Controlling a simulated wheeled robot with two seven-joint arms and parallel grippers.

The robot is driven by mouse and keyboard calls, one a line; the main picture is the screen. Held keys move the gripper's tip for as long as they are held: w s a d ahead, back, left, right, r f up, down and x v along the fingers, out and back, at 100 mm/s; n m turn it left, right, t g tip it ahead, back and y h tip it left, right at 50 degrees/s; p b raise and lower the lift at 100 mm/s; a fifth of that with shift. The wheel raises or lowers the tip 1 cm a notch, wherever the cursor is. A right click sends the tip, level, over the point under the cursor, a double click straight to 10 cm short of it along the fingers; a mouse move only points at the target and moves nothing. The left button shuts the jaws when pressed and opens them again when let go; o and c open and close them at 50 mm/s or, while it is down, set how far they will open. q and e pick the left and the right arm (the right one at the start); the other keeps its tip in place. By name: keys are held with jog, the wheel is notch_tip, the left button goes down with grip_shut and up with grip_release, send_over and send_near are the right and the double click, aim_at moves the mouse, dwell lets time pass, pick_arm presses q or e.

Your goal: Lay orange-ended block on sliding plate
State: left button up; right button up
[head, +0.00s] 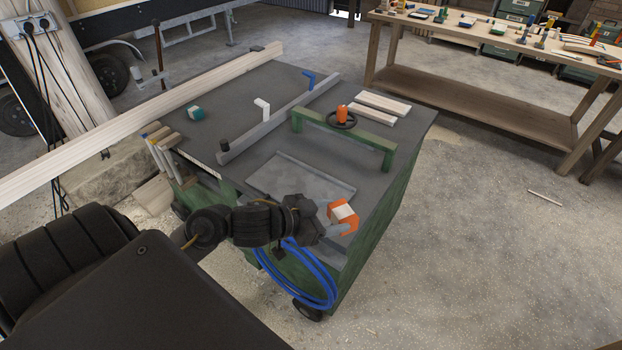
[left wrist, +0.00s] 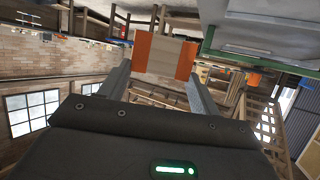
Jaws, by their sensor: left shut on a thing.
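The orange-ended block (head: 342,213) is pale wood with orange at both ends. My left gripper (head: 338,224) is shut on it, above the front right part of the green cart. In the left wrist view the block (left wrist: 165,56) sits between the two fingers of the left gripper (left wrist: 162,72). The sliding plate looks to be the grey sheet (head: 290,182) on the cart top, left of and behind the block. Whether the block touches anything below cannot be told. My right gripper is not in view.
A green arch (head: 375,145) with a black handwheel and orange knob (head: 342,114) stands behind the plate. A grey fence bar (head: 285,117), a long beam (head: 120,135) and two pale slats (head: 383,103) lie on the cart top. Blue hose (head: 310,275) hangs at its front.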

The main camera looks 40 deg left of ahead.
pick_arm(q)
jog(key=w+a+n+t+y+b, duration=0.1)
jog(key=w+a+n+y, duration=0.15)
jog(key=a, duration=1.25)
jog(key=w+a+n+t+y+b, duration=0.1)
jog(key=w+a+n+y, duration=0.2)
jog(key=a, duration=1.1)
send_over(301, 184)
jog(key=shift+y, duration=0.35)
jog(key=shift+s+a+f+b, duration=0.1)
jog(key=shift+f+b, duration=0.05)
jog(key=shift+f, duration=2.1)
jog(key=shift+s+f+b, duration=0.1)
jog(key=shift+f+b, duration=0.05)
jog(key=shift+f, duration=2.05)
jog(key=shift+w+f+g, duration=0.2)
jog(key=shift+f+g, duration=0.1)
jog(key=shift+f, duration=0.9)
jog(key=shift+f+p, duration=0.3)
jog(key=shift+f, duration=0.2)
